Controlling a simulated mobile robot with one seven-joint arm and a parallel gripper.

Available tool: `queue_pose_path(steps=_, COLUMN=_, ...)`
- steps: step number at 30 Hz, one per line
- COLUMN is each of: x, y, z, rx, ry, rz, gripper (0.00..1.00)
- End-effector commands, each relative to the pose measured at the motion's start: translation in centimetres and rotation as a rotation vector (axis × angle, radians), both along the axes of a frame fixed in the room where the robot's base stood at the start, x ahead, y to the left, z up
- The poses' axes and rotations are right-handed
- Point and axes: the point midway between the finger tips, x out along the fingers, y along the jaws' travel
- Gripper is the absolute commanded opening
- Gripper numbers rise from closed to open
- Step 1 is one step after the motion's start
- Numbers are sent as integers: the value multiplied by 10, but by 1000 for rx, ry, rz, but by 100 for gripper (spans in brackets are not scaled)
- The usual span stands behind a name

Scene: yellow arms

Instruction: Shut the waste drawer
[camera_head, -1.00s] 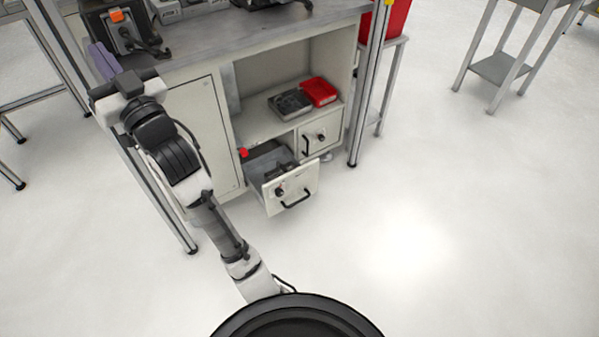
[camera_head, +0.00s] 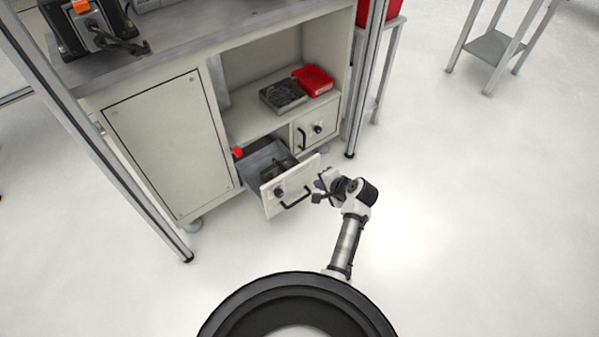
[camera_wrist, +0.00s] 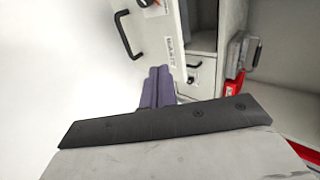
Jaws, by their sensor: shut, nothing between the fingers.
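The waste drawer (camera_head: 289,188) is pulled out of the cabinet's lower right, with a dark handle and a round knob on its front. Some dark contents show inside it. In the wrist view its pale front (camera_wrist: 158,40) stands at the top, with the dark handle at its upper left and a printed label. My gripper (camera_head: 319,186) is just right of the drawer front in the head view, close to it; I cannot tell whether it touches. In the wrist view my purple fingers (camera_wrist: 158,86) are together and empty, pointing toward the drawer.
A closed drawer (camera_head: 316,129) with its own handle sits behind, to the upper right. The open shelf holds a grey bin (camera_head: 284,96) and a red bin (camera_head: 313,80). A metal post (camera_head: 368,75) stands right of the cabinet.

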Motion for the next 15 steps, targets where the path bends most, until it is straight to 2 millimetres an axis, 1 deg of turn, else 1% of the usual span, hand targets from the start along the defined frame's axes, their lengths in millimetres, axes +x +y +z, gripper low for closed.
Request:
queue_pose_path(steps=12, x=51, y=37, z=-58, rx=-4, ry=-2, rz=6, gripper=0)
queue_pose_path(steps=14, x=58, y=42, z=-64, rx=-5, ry=-3, rz=5, gripper=0)
queue_pose_path(steps=15, x=65, y=47, z=-60, rx=-6, ry=-6, rz=5, gripper=0)
